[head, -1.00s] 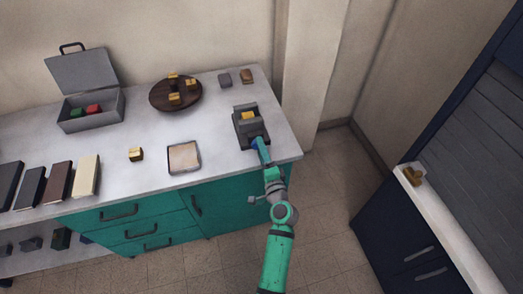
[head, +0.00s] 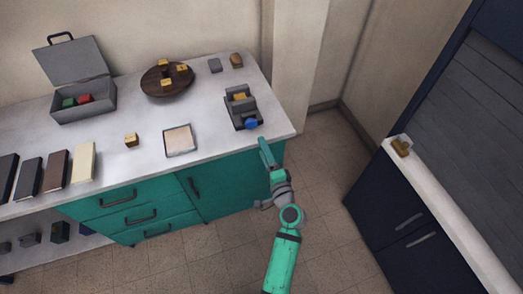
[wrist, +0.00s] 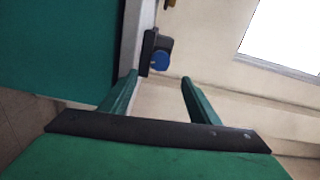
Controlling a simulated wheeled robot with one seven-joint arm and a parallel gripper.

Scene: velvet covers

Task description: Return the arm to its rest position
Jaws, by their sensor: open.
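My gripper (head: 265,145) is at the front edge of the counter near its right end, just short of the grey device with a blue knob (head: 251,124). In the wrist view my gripper (wrist: 158,84) shows two green fingers spread apart with nothing between them. The grey device (wrist: 149,48) and its blue knob (wrist: 160,61) appear beyond the fingers, apart from them. A yellow block (head: 240,97) sits in the device. My green arm reaches up from the bottom of the head view.
The white counter (head: 215,140) holds a framed tile (head: 180,140), a gold block (head: 131,140), a round wooden board (head: 168,92) with gold blocks, an open grey box (head: 97,105) and several books. A dark blue cabinet (head: 385,215) stands right. Floor between is clear.

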